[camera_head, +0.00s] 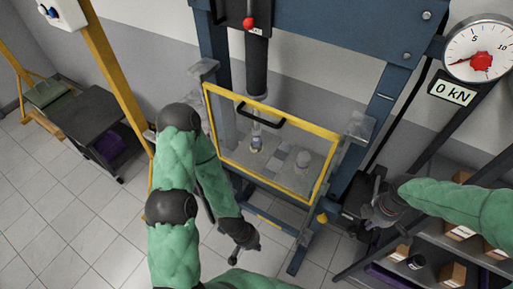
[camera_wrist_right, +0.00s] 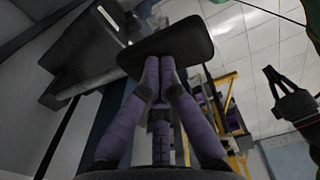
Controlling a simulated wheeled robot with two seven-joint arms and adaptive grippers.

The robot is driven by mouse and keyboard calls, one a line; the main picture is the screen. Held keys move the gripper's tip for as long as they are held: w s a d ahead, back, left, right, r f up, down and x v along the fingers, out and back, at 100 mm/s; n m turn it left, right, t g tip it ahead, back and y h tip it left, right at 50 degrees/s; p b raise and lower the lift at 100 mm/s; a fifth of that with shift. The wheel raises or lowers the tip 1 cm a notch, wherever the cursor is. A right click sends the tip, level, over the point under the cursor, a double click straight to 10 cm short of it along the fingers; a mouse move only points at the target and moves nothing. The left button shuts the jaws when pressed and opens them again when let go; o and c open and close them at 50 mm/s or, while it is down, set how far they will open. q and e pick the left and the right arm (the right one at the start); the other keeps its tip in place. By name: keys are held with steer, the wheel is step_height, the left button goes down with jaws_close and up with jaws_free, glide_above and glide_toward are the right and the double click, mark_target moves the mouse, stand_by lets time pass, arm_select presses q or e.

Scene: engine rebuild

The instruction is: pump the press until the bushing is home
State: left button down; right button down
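The blue press (camera_head: 310,20) stands ahead, with a yellow-framed guard (camera_head: 268,112) across its front. Its dark ram (camera_head: 257,68) points down at a small bushing assembly (camera_head: 257,141) on the grey press bed; how deep the bushing sits is too small to tell. The gauge (camera_head: 478,48) has its display (camera_head: 452,90) at 0 kN. My right gripper (camera_head: 382,208) is beside the pump (camera_head: 355,203) at the press's right. In the right wrist view its fingers (camera_wrist_right: 160,62) meet on a dark rounded handle (camera_wrist_right: 165,45). My left gripper (camera_head: 238,256) hangs low before the press, its fingers unclear.
A grey cylindrical part (camera_head: 303,158) sits on the press bed, right of the bushing. Shelves with boxes (camera_head: 453,272) stand at the lower right. A dark cart (camera_head: 95,125) and a yellow frame (camera_head: 112,60) are at the left. Tiled floor (camera_head: 60,225) is clear at lower left.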

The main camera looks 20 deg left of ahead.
step_height(320, 180, down, 14)
steer(key=b, duration=1)
step_height(320, 180, up, 17)
steer(key=p, duration=1.3)
steer(key=shift+p, duration=0.4)
steer(key=shift+f, duration=0.2)
step_height(320, 180, down, 17)
steer(key=b, duration=1.4)
step_height(320, 180, up, 18)
steer(key=p, duration=1.4)
steer(key=shift+f+p, duration=0.25)
steer(key=shift+p, duration=0.1)
steer(key=shift+f, duration=0.1)
steer(key=shift+f, duration=0.1)
